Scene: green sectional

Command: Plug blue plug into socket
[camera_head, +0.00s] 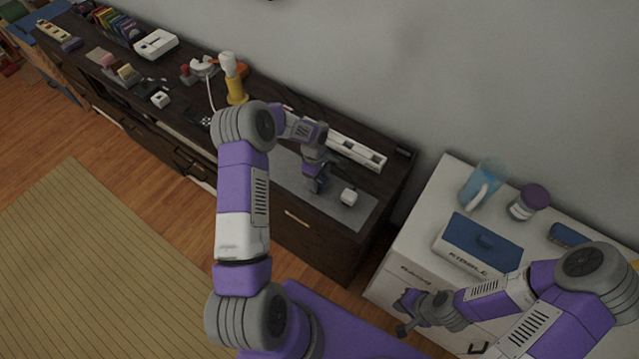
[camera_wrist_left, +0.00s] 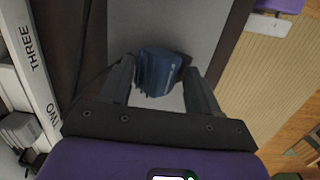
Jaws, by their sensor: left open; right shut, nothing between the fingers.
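The blue plug (camera_wrist_left: 157,72) lies on the grey mat, between the fingers of my left gripper (camera_wrist_left: 160,66) in the left wrist view. That gripper is open, with a finger on either side of the plug. In the head view my left gripper (camera_head: 318,182) is low over the mat and largely hides the plug. The white socket strip (camera_head: 357,152) lies along the wall side of the dark cabinet; its labels THREE and TWO show in the left wrist view (camera_wrist_left: 38,75). My right gripper (camera_head: 405,318) is shut and empty, in front of the white cabinet.
A white cube-like piece (camera_head: 349,198) sits on the grey mat (camera_head: 290,180) right of my left gripper. A yellow-and-white bottle-like item (camera_head: 233,80) stands further left on the dark cabinet. A blue-topped KIBBLE box (camera_head: 480,243) and blue pitcher (camera_head: 482,185) are on the white cabinet.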

